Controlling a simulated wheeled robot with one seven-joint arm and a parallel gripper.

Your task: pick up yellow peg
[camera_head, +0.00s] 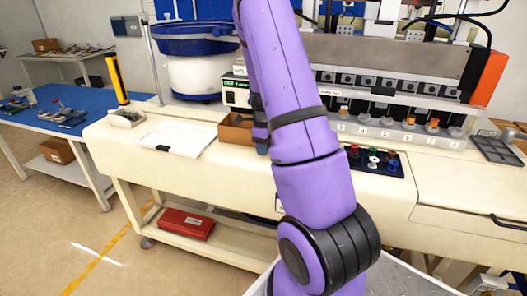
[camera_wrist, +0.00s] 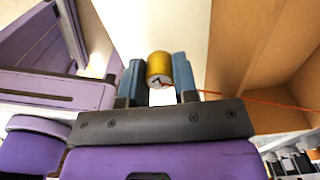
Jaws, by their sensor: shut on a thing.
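The yellow peg (camera_wrist: 159,66) shows in the wrist view as a short gold-yellow cylinder with a dark mark on its near end. My gripper (camera_wrist: 160,78) has its two blue fingers on either side of the peg and is shut on it. In the head view my purple arm hides the peg and most of the gripper, which is near the open brown box on the bench.
The brown box (camera_head: 233,132) stands left of my arm, and its wall (camera_wrist: 230,60) rises close right of the gripper. A white sheet (camera_head: 178,138) lies farther left. A dark tray of coloured pegs (camera_head: 374,166) sits right of my arm. A blue bowl feeder (camera_head: 190,45) stands behind.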

